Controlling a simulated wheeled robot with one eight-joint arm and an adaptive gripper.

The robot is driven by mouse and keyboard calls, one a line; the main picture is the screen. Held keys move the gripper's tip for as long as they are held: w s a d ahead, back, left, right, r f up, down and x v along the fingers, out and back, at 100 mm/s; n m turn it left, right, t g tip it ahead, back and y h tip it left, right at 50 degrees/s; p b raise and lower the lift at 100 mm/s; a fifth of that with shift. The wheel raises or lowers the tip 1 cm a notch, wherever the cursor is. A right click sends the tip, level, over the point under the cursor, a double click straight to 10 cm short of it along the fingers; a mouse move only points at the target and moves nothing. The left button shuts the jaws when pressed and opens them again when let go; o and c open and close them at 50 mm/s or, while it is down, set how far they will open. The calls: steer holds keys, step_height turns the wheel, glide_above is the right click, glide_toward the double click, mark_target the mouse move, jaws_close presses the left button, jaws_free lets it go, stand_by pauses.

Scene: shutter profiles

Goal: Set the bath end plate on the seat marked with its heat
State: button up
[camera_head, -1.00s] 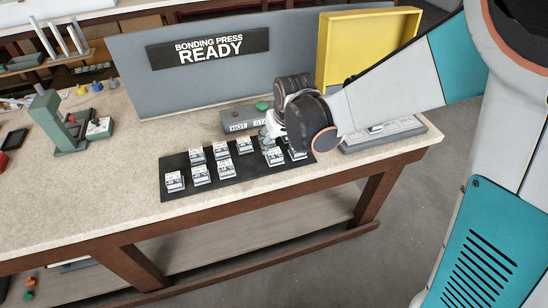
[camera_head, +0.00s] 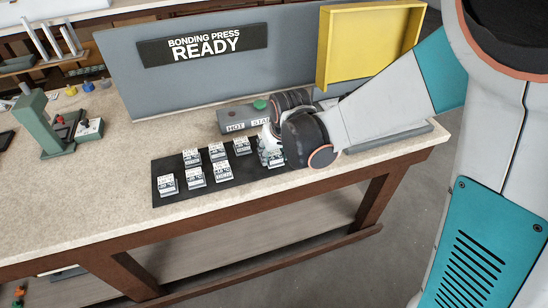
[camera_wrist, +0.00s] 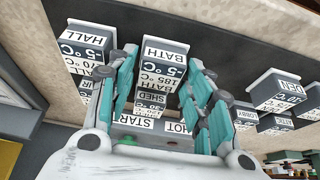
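My gripper (camera_wrist: 160,62) points down over the black mat (camera_head: 178,197), with its teal fingers spread apart. In the wrist view the fingers stand on either side of a small block labelled BATH, -5 °C (camera_wrist: 165,52). I cannot tell whether they touch it. Below that label in the picture, more labels show between the fingers, reading BATH 185 °C and SHED; the palm partly hides them. A HALL block, -5 °C (camera_wrist: 85,48), is at left. A DEN block (camera_wrist: 277,92) is at right. In the head view my wrist hides most of the blocks at the mat's right end.
Several labelled blocks, one of them at the front left (camera_head: 167,184), stand in rows on the mat. A grey HOT START box (camera_head: 232,122) with a green button stands behind. The grey BONDING PRESS READY panel (camera_head: 205,75) and a yellow box (camera_head: 365,50) rise further back. A green press (camera_head: 45,120) stands left.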

steer(key=c, duration=0.5)
steer(key=shift+r, duration=0.15)
steer(key=shift+c, duration=0.2)
